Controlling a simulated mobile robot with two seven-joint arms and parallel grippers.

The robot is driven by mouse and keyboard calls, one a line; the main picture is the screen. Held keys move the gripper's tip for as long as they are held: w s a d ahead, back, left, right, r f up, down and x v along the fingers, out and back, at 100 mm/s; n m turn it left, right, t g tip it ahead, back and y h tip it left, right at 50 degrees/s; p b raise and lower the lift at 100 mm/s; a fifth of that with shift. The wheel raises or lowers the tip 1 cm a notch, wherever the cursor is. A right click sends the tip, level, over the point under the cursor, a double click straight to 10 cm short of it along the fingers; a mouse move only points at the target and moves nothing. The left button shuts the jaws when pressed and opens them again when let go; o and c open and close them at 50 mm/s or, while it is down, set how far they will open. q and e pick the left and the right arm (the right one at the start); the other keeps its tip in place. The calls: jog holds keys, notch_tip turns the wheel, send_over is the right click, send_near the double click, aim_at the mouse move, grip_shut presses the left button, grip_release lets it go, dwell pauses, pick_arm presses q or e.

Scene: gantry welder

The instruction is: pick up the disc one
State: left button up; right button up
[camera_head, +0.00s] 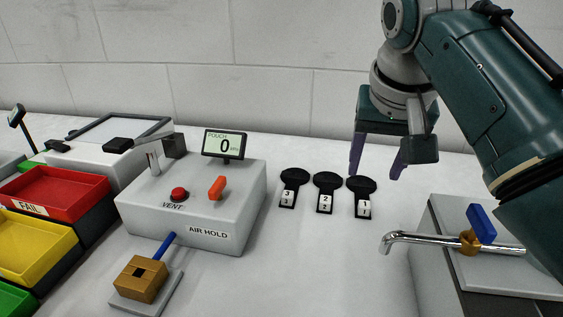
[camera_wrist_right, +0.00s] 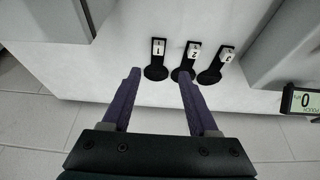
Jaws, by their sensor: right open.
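Disc one (camera_head: 361,184) is the rightmost in the head view, disc two (camera_head: 326,180) is in the middle and disc three (camera_head: 293,176) is on the left. My right gripper (camera_head: 376,168) has purple fingers, is open and points down above and behind disc one. In the right wrist view, disc one (camera_wrist_right: 156,72) appears between the open fingertips (camera_wrist_right: 159,76), with nothing held. I cannot tell the exact height gap. My left gripper is not in view.
A grey air hold box (camera_head: 190,210) with a display (camera_head: 224,144) stands left of the discs. A grey block with a chrome pipe (camera_head: 420,239) and blue handle stands at right. Red (camera_head: 60,190) and yellow (camera_head: 30,245) bins are far left. Table in front of the discs is clear.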

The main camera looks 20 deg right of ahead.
jog(key=b, duration=0.1)
send_over(365, 204)
jog(key=s+a, duration=0.2)
notch_tip(365, 204, down, 4)
jog(key=shift+w+d+f, duration=0.1)
jog(key=shift+w+f, duration=0.05)
jog(key=x, duration=0.1)
jog(key=b+x, duration=0.1)
jog(key=x, duration=0.2)
jog(key=shift+s+d+f+b, duration=0.2)
jog(key=shift+s+f+b, duration=0.1)
jog(key=shift+f+b, duration=0.05)
jog(key=shift+w+d+f, duration=0.15)
jog(key=shift+w+f, duration=0.05)
jog(key=shift+f, duration=0.2)
grip_shut()
